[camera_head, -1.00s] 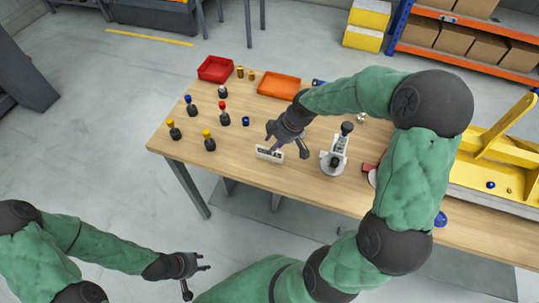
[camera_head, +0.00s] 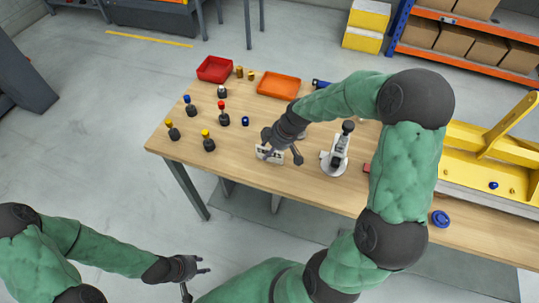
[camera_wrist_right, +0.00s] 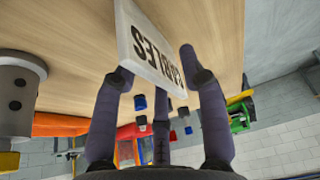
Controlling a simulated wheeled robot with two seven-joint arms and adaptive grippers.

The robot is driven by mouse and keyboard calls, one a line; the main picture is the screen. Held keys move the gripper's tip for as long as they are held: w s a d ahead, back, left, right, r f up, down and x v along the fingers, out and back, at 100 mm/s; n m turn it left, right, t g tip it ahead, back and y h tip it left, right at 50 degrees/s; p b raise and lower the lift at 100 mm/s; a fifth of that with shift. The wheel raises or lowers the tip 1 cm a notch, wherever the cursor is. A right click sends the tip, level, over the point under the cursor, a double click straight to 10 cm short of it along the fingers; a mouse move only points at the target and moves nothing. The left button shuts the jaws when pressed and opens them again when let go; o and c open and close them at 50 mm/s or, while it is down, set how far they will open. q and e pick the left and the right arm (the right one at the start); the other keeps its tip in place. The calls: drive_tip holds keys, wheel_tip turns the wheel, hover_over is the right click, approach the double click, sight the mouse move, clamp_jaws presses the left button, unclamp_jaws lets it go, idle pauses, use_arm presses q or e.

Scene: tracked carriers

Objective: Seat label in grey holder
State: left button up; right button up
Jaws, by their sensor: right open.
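The label (camera_wrist_right: 152,48) is a thick white plate with dark lettering, seen upside down in the right wrist view. It also shows as a pale block on the table in the head view (camera_head: 266,154). My right gripper (camera_head: 282,151) is over it, with its fingers apart. In the right wrist view the open fingers (camera_wrist_right: 160,80) are on either side of the label's near end; contact is unclear. My left gripper (camera_head: 198,279) is open and empty, off the table's front at the lower left. I cannot make out a separate grey holder.
A grey-white device with a black knob (camera_head: 338,155) stands just right of my right gripper. Several knobbed pegs (camera_head: 208,142) stand to the left. A red bin (camera_head: 215,69) and an orange tray (camera_head: 279,85) are behind. A yellow frame (camera_head: 490,165) is at the right.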

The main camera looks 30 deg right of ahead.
drive_tip(key=shift+f, duration=0.15)
idle(0.3)
clamp_jaws()
drive_tip(key=shift+r, duration=0.25)
wheel_tip(320, 180, up, 10)
drive_tip(key=p, duration=0.3)
